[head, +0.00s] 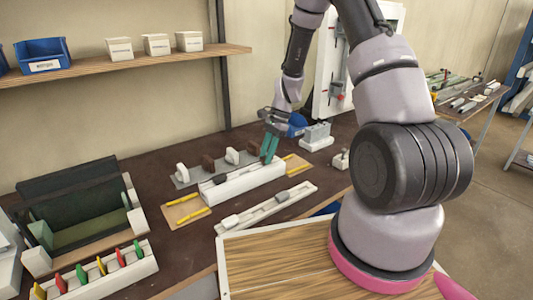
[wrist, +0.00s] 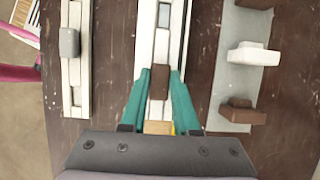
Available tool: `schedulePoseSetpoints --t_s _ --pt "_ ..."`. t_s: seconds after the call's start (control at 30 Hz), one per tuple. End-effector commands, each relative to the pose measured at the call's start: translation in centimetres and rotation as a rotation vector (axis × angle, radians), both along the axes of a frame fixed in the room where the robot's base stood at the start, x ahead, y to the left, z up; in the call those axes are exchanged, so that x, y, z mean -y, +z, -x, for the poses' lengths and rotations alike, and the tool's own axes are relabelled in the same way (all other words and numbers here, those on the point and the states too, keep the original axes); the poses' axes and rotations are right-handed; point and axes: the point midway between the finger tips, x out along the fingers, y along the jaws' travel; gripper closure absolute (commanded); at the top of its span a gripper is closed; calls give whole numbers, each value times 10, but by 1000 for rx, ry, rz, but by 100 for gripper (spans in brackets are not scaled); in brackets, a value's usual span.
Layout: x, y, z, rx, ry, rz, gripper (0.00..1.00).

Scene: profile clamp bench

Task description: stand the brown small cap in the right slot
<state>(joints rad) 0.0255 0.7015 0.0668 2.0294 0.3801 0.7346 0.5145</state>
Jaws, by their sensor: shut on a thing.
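My gripper (head: 268,157) has teal fingers at the right end of the long white slotted block in the head view. In the wrist view its fingers (wrist: 159,76) are shut on the brown small cap (wrist: 159,84), which lies over the block's middle channel. Whether the cap is seated in the slot or just above it, I cannot tell. The white slotted block (head: 245,184) also shows in the wrist view (wrist: 147,35). A grey piece (head: 220,179) sits toward its left end. The held cap is hidden by the fingers in the head view.
A grey plate behind the block holds white caps (head: 232,156) and brown caps (head: 208,163). A green-lined holder (head: 85,225) and a rack of coloured pieces (head: 100,272) stand at left.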

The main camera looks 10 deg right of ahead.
Motion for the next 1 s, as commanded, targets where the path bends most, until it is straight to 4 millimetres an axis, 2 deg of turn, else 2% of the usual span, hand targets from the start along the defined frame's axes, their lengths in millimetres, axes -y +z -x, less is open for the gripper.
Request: schedulePoseSetpoints --t_s 0.3,0.33,0.4,1.0 --pt "0 -5 0 1 0 0 100" --pt "0 -5 0 1 0 0 63" --pt "0 -5 0 1 0 0 36" --pt "0 -1 0 2 1 0 36"
